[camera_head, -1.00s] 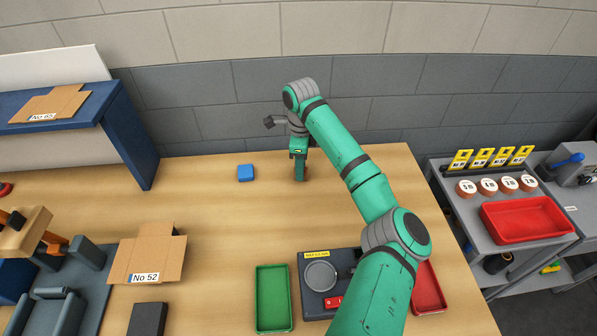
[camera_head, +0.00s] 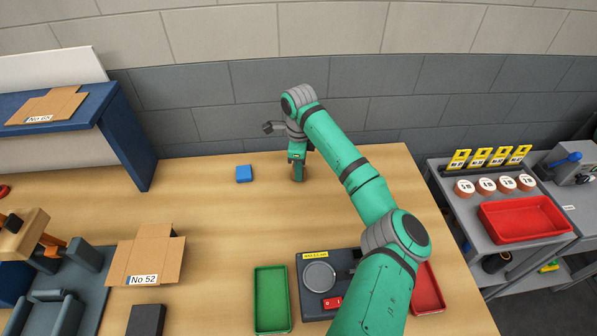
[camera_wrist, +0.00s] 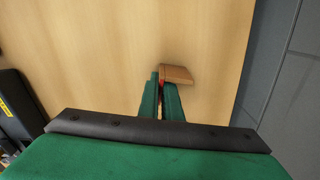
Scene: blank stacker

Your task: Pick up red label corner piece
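The corner piece is a small brown wooden piece (camera_wrist: 178,74) with a bit of red (camera_wrist: 161,82) showing at its left end. In the wrist view it lies at my fingertips, its brown part reaching out to the right past the right finger. My gripper (camera_wrist: 162,90) has its two green fingers close together, with the red part in the narrow gap between them. In the head view my gripper (camera_head: 298,172) points down at the far part of the wooden table. The piece is mostly hidden there by the fingers. I cannot tell whether it is clear of the table.
A blue block (camera_head: 244,174) lies left of my gripper on the table (camera_head: 215,215). A green tray (camera_head: 272,325), a scale (camera_head: 311,303) and a red tray (camera_head: 428,290) stand nearer. A cardboard piece marked No 52 (camera_head: 150,255) lies left. The grey wall is close behind.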

